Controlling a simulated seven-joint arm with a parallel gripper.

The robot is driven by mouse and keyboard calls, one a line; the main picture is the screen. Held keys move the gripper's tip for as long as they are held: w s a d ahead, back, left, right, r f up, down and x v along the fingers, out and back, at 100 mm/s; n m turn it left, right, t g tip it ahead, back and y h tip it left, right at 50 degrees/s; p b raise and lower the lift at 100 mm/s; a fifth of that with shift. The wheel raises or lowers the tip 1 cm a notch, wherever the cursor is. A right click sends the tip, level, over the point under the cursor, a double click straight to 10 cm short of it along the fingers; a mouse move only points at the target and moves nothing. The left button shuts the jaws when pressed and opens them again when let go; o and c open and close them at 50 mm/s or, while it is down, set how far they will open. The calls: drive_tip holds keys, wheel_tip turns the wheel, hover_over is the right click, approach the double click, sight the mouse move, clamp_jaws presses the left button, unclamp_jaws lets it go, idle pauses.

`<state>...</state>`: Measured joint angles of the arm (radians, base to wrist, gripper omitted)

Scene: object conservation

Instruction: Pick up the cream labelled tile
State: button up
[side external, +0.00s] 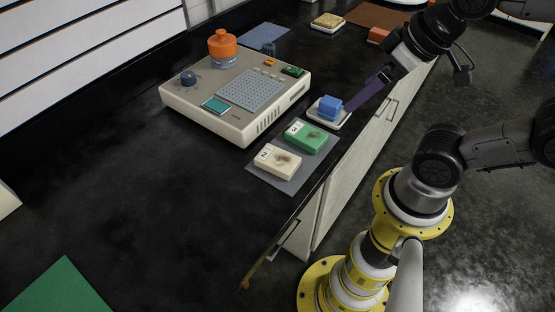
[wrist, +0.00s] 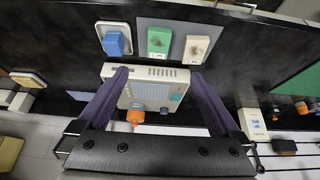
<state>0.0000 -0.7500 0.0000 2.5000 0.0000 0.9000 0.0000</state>
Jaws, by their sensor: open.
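The cream labelled tile (side external: 276,162) lies flat on a grey mat (side external: 291,187), with a white numbered label and a dark smudge. It also shows in the wrist view (wrist: 197,48), at upper right. A green tile (side external: 307,136) with a similar label and smudge lies beside it on the mat. My gripper (side external: 352,104) is above the counter's edge near a blue block, away from the cream tile. In the wrist view its two purple fingers (wrist: 160,72) are spread wide, with nothing between their tips.
The blue block (side external: 330,107) sits on a white dish (side external: 342,122) beside the mat. A beige console (side external: 240,128) with an orange-topped container (side external: 223,47) stands behind the tiles. A cabinet edge drops off at right.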

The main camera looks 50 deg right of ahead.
drive_tip(key=n+g, duration=0.1)
drive_tip(key=g, duration=0.5)
hover_over(278, 158)
wheel_tip(278, 158, down, 4)
drive_tip(key=f, duration=0.7)
drive_tip(key=shift+s+d+f, duration=0.1)
drive_tip(key=shift+s+f, duration=0.1)
drive_tip(key=shift+w+f, duration=0.15)
drive_tip(key=shift+f, duration=2.8)
drive_tip(key=c, duration=1.6)
